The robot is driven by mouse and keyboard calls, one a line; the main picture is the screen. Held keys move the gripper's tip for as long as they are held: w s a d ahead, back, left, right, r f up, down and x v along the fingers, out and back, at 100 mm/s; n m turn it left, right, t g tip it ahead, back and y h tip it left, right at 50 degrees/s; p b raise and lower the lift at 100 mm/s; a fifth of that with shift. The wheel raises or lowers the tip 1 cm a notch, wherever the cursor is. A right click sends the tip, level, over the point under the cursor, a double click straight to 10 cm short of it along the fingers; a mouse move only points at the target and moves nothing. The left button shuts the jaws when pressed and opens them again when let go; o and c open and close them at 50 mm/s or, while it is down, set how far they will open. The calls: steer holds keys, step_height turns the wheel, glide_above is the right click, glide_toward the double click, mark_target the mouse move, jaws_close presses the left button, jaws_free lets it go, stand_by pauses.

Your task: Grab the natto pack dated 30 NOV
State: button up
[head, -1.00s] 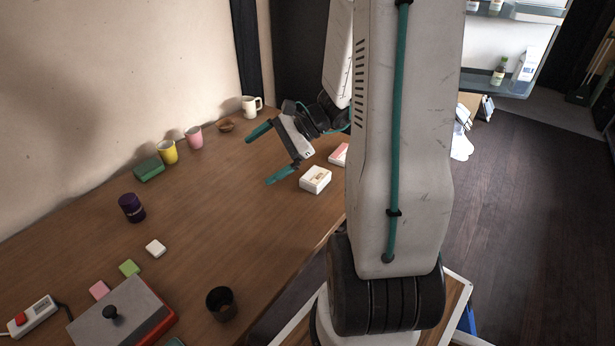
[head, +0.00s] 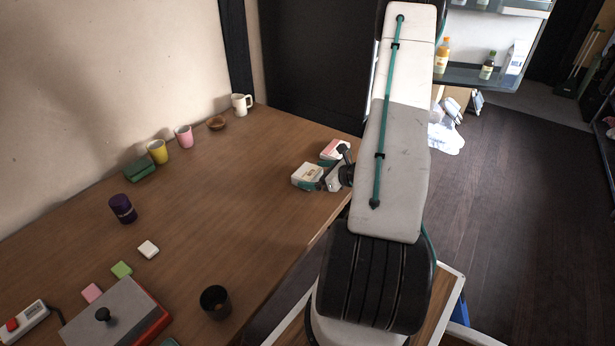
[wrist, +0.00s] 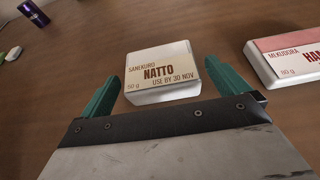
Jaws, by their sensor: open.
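The natto pack (head: 307,174) is a white box on the wooden table near its right edge. In the wrist view the pack (wrist: 160,72) has a cream label reading "SANEKURO NATTO, 50 g, USE BY 30 NOV". My gripper (wrist: 163,82) is open, with one teal finger on each side of the pack's near part. In the head view my gripper (head: 319,177) is low at the pack's right end, partly hidden by my arm.
A white pack with a pink label (wrist: 288,54) lies close to the right finger; its label starts "HAN". The table's middle is clear.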

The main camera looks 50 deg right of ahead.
mark_target(312, 174)
steer(key=x, duration=0.3)
steer(key=shift+w+f, duration=0.15)
steer(key=shift+w, duration=0.05)
steer(key=shift+c, duration=0.3)
steer(key=c, duration=0.8)
